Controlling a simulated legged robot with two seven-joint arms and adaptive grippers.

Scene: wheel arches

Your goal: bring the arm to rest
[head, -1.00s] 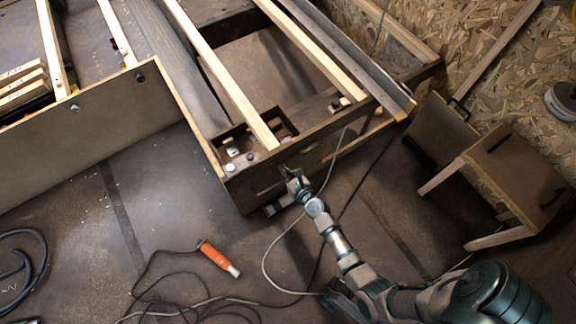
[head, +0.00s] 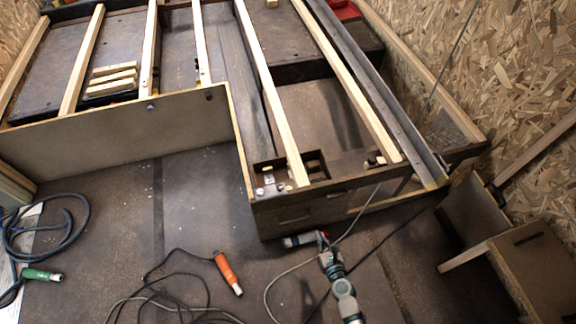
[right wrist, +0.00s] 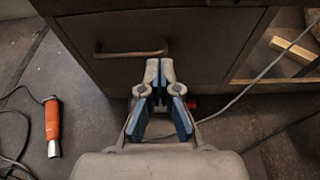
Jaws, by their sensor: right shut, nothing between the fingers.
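My right gripper (head: 328,250) is in front of the dark wooden drawer front (head: 300,212), low in the head view. In the right wrist view its two blue-padded fingers (right wrist: 159,80) are closed together at the tips with nothing between them. Behind them is the drawer front (right wrist: 200,55) with its metal bar handle (right wrist: 130,52), left of the fingertips. The fingers look apart from the handle. My right arm comes up from the bottom of the head view. My left gripper is not in view.
A dark cylindrical object (head: 300,240) lies beside my right gripper. An orange-handled tool (head: 228,272) and loose cables lie on the floor to the left. A wooden stool-like piece (head: 530,265) stands at right. Slatted wooden framing (head: 270,90) fills the back.

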